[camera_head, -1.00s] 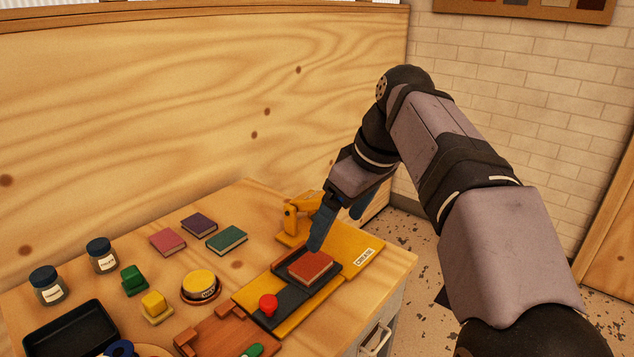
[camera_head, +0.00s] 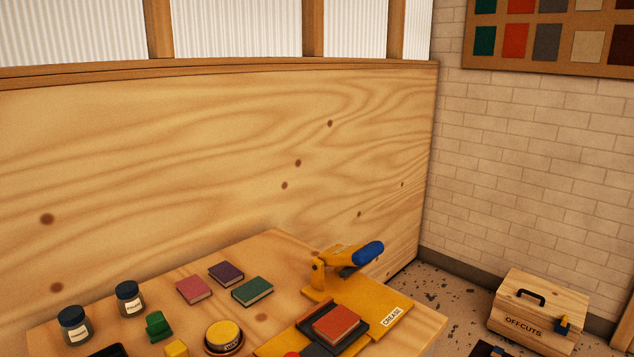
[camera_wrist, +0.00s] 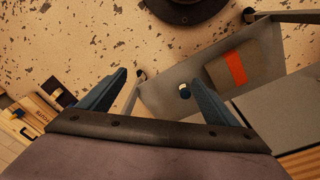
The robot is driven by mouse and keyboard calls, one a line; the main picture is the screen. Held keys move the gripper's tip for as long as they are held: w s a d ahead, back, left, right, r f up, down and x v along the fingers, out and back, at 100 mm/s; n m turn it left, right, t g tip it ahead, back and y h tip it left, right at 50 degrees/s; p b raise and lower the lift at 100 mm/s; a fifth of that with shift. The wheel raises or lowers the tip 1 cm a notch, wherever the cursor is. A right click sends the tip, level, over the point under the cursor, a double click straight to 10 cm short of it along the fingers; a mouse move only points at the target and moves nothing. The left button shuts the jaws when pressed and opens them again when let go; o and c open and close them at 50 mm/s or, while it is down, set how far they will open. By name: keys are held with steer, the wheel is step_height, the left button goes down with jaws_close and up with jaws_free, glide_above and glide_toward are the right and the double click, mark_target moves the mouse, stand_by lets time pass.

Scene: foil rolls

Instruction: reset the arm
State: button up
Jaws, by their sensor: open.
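My gripper (camera_wrist: 155,80) shows only in the wrist view, with its two blue fingers spread apart and nothing between them. My arm is out of the head view. In the head view, the yellow creasing press (camera_head: 395,309) stands on the wooden table, its blue-handled lever (camera_head: 368,253) raised at a slant.
Three small books, including a green one (camera_head: 252,291), two jars (camera_head: 130,300) and a yellow-topped tin (camera_head: 224,336) stand on the table. A wooden offcuts box (camera_head: 540,305) is on the floor at right and also shows in the wrist view (camera_wrist: 28,120). Speckled floor lies between.

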steer(key=s+a+f, duration=0.2)
steer(key=s+f, duration=0.1)
step_height(320, 180, up, 38)
steer(key=m+p, duration=0.1)
steer(key=p, duration=3.6)
steer(key=shift+f+g, duration=0.15)
steer(key=shift+g, duration=0.15)
